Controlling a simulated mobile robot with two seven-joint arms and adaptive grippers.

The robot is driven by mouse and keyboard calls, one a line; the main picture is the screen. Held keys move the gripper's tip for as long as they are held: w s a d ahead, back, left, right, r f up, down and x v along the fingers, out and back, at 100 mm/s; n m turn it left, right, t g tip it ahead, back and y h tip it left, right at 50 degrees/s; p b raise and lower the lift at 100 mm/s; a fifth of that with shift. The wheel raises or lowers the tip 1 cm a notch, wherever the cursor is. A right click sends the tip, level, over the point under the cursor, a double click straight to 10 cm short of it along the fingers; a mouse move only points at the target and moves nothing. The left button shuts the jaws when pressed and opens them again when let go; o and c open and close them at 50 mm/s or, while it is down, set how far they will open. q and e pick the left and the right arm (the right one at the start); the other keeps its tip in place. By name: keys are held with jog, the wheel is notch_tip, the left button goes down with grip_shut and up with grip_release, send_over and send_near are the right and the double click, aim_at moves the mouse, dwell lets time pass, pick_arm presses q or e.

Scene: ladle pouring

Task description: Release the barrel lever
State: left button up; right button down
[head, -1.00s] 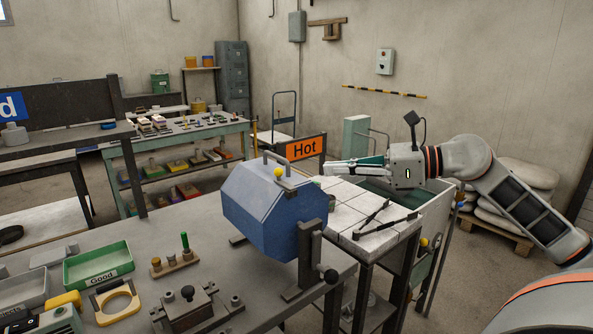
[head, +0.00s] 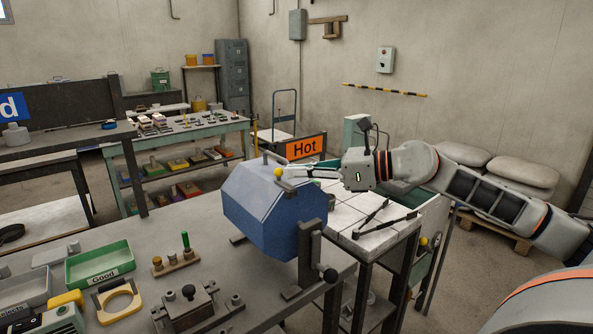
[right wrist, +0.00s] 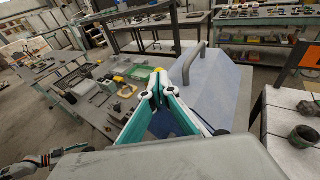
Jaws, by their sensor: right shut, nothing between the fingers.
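The blue many-sided barrel (head: 265,212) rests in its stand on the near bench. A yellow ball knob (head: 278,172), which looks like the lever's end, sits at its top beside a grey bar handle (head: 274,156). My right gripper (head: 291,173) is shut and empty, its fingertips right by the knob; I cannot tell if they touch it. In the right wrist view, the closed fingertips (right wrist: 156,84) point toward a yellow spot, partly hidden behind them, and the barrel's handle (right wrist: 193,65) stands to their right. What looks like my left gripper (right wrist: 50,160) shows small at lower left, its jaws unclear.
An orange "Hot" sign (head: 304,149) stands just behind the barrel. A tiled table (head: 345,205) with dark tongs (head: 371,213) lies under my right arm. The green "Good" tray (head: 99,265) and small fixtures occupy the bench at left.

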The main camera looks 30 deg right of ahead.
jog(key=shift+a, duration=0.1)
pick_arm(q)
jog(key=shift+f, duration=0.1)
pick_arm(e)
jog(key=shift+w, duration=0.1)
dwell(0.4)
pick_arm(q)
jog(key=shift+f+b, duration=0.4)
jog(key=shift+b, duration=0.05)
pick_arm(e)
jog(key=shift+f+n+g+y, duration=0.1)
jog(key=shift+n+g+y, duration=0.2)
jog(key=shift+y, duration=0.1)
pick_arm(q)
jog(key=shift+s+f+b, duration=0.2)
jog(key=shift+f+b, duration=0.15)
jog(key=shift+f, duration=0.05)
pick_arm(e)
jog(key=shift+w+n, duration=0.1)
jog(key=shift+n, duration=0.2)
